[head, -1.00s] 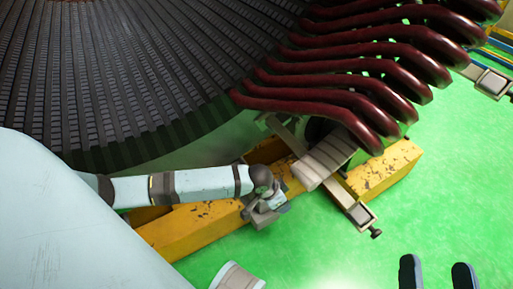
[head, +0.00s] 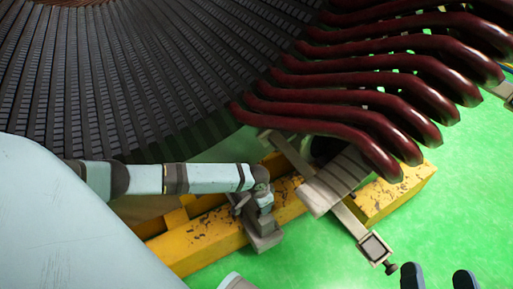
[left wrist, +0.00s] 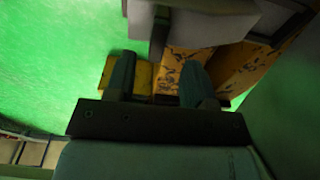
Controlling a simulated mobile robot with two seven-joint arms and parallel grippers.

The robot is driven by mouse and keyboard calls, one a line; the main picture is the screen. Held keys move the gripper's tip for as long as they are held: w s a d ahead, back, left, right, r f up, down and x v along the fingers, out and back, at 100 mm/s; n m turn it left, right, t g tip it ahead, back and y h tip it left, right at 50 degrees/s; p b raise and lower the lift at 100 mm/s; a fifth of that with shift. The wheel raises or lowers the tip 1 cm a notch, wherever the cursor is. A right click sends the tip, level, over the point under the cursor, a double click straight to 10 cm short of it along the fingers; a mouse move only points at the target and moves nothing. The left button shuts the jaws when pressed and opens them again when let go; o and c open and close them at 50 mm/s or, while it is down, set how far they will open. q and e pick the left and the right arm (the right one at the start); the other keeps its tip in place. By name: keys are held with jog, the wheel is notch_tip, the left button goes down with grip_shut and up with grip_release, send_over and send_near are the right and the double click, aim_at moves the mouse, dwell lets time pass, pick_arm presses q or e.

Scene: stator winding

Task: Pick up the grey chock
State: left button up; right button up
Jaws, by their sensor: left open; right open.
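A grey ribbed block (head: 335,182), which looks like the grey chock, sits on a pale bracket under the dark red coils in the head view. My left gripper (head: 262,235) hangs over the yellow beam to the left of the block, apart from it. In the left wrist view my left gripper (left wrist: 158,80) has its two dark fingers apart with nothing between them. A grey block (left wrist: 195,28) shows beyond the fingertips there; I cannot tell if it is the same one. My right gripper (head: 439,278) shows two separated fingertips at the bottom right, empty over the floor.
The yellow beam (head: 200,240) lies under the block and my left gripper. Dark red coils (head: 400,90) overhang from the upper right. The dark slotted stator (head: 130,80) fills the upper left. A bracket end (head: 375,248) sticks out to the lower right. Green floor (head: 320,262) is free in front.

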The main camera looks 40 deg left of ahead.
aim_at(264, 224)
pick_arm(q)
jog(key=f+b, duration=0.2)
jog(key=f, duration=0.1)
jog(key=f+b, duration=0.1)
jog(key=f, duration=0.1)
jog(key=shift+w+d+f, duration=0.2)
jog(key=shift+w+d, duration=0.05)
jog(key=shift+r, duration=0.1)
grip_shut()
pick_arm(e)
jog(key=f+g, duration=0.1)
jog(key=f, duration=0.1)
jog(key=f+g, duration=0.1)
jog(key=f, duration=0.2)
jog(key=shift+a+f, duration=0.15)
jog(key=shift+a, duration=0.05)
